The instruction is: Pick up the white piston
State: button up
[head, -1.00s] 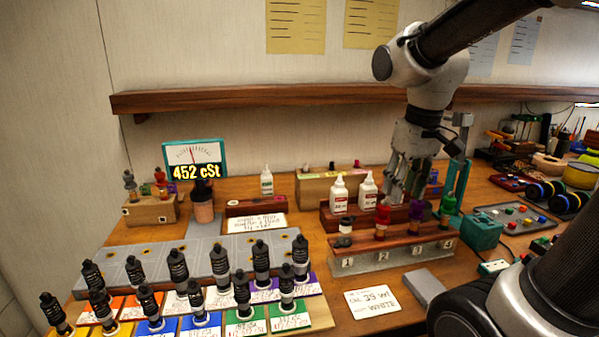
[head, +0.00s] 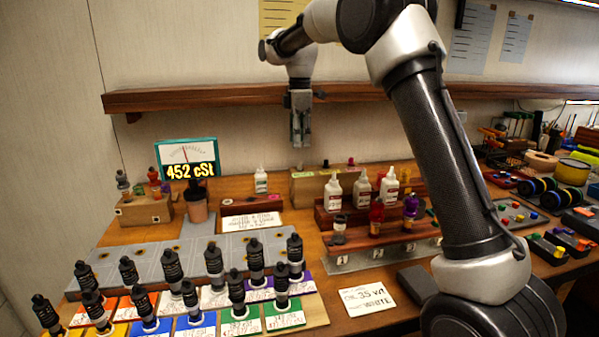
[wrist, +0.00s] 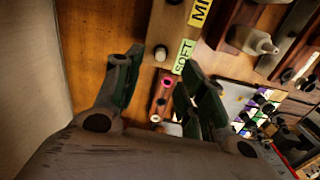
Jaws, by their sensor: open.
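My gripper (head: 301,138) hangs high near the back wall, fingers down, over the back of the bench. In the wrist view my gripper (wrist: 162,62) is open and empty. Between and beyond its fingers lies a narrow reddish-brown strip with a pink-ringed piece (wrist: 166,83) and a small whitish piece (wrist: 155,118). The whitish piece may be the white piston, but it is too small to be sure. In the head view small pieces stand on the light wooden block (head: 312,189) below the gripper; no white piston is clear there.
A wooden shelf (head: 200,100) runs along the wall behind my gripper. White bottles (head: 333,192) stand in front right of the block. A card (head: 367,299) reads WHITE. Black shock bodies (head: 237,292) fill the front left. The display (head: 187,164) reads 452 cSt.

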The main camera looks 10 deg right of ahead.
jog(key=shift+s+n, duration=0.1)
jog(key=shift+n, duration=0.2)
jog(key=shift+f, duration=0.4)
notch_tip(320, 180, down, 7)
jog(key=shift+r, duration=0.1)
grip_shut()
